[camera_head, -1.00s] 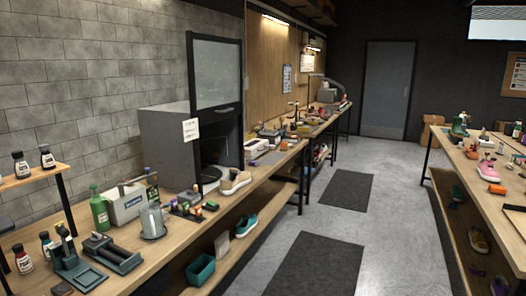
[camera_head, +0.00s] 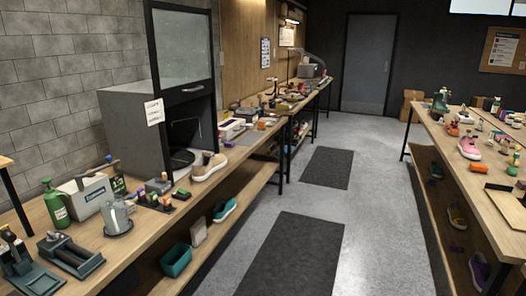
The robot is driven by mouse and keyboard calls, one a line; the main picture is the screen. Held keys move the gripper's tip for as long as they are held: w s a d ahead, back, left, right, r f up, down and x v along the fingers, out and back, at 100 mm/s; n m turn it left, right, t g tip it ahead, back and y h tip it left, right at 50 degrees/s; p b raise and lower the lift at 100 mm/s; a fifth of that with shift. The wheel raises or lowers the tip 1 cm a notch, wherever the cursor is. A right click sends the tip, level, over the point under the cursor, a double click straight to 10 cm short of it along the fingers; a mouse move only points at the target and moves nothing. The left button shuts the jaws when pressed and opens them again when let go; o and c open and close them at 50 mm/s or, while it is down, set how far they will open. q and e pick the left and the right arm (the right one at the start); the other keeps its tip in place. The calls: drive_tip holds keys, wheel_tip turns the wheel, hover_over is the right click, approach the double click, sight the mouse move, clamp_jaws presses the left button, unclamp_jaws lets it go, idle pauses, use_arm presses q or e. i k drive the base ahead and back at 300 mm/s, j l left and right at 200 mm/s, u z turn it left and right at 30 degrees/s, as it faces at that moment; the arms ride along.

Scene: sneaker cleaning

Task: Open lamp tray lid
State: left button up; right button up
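Neither of my grippers is in view. I cannot pick out a lamp tray or its lid for certain; the small things on the far benches are too small to tell. A dark grey cabinet (camera_head: 130,130) stands on the left bench with its glass door (camera_head: 183,48) raised. A flat tray-like thing with a dark edge (camera_head: 505,194) lies on the right table, cut off by the picture's right edge.
The right table (camera_head: 440,137) holds a pink shoe (camera_head: 469,148). Between them the floor (camera_head: 375,215) is clear, with flat dark mats (camera_head: 292,255).

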sight(228, 127)
drive_tip(key=i+l+z, duration=0.2)
drive_tip(key=i, duration=0.85)
drive_tip(key=i+l+z, duration=0.2)
drive_tip(key=i, duration=0.8)
drive_tip(key=i+u, duration=0.4)
drive_tip(key=i+l+u, duration=0.15)
drive_tip(key=i+u, duration=0.2)
drive_tip(key=i+l+u, duration=0.25)
drive_tip(key=i+u, duration=0.15)
drive_tip(key=i+l+u, duration=0.85)
drive_tip(key=i+l, duration=0.25)
drive_tip(key=i, duration=0.05)
